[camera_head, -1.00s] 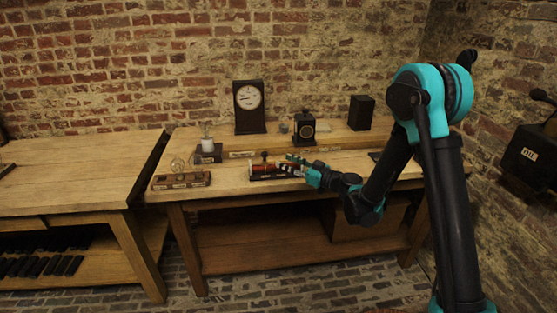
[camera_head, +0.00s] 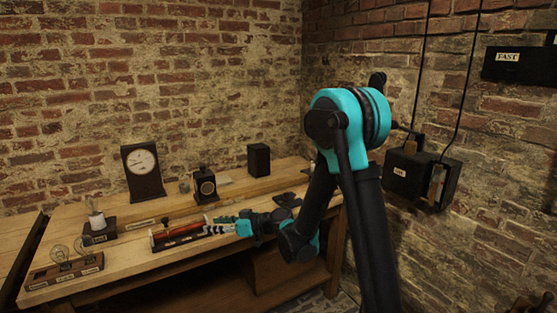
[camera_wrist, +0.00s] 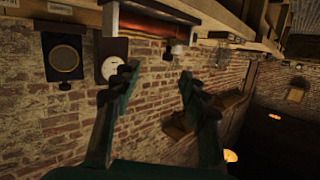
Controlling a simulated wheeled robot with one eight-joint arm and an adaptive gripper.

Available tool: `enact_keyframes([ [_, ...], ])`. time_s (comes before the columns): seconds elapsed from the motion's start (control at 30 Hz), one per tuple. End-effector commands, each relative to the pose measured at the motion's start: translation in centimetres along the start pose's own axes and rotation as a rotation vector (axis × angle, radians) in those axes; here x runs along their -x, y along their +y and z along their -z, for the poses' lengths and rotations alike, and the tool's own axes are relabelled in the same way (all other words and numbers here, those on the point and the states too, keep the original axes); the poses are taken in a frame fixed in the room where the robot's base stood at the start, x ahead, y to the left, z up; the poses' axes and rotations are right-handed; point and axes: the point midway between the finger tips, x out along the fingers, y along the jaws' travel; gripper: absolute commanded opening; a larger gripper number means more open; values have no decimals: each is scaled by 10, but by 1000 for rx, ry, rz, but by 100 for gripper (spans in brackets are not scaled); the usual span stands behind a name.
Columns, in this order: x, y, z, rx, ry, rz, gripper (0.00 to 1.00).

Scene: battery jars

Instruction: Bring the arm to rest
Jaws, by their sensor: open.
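My arm (camera_head: 345,190), black and teal, reaches from the right down to the workbench (camera_head: 150,262). My gripper (camera_head: 216,224) is low over the bench, beside the right end of a dark holder with a red cylinder (camera_head: 182,230) lying in it. In the wrist view my gripper (camera_wrist: 157,76) has its two fingers spread with nothing between them. The red cylinder (camera_wrist: 160,26) and its holder show beyond the fingertips there. Whether a fingertip touches the holder I cannot tell.
A clock (camera_head: 142,172), a dark dial box (camera_head: 204,185) and a black box (camera_head: 259,160) stand at the back. Bulb mounts (camera_head: 65,268) sit at the left. A wall switch box (camera_head: 410,178) is right of my arm. Open air surrounds the elbow.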

Motion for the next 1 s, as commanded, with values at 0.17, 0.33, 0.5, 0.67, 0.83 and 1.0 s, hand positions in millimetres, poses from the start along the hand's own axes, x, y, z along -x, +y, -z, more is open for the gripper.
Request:
enact_keyframes([
  [0.17,68,6,-21,-108,-170,-97,44],
  [0.33,136,8,-51,-233,-327,-223,44],
  [0.5,209,3,-87,-372,-471,-387,44],
  [0.67,280,-8,-124,-510,-588,-572,44],
  [0.83,353,-26,-163,-651,-685,-788,44],
  [1.0,403,-42,-189,-746,-734,-954,44],
])
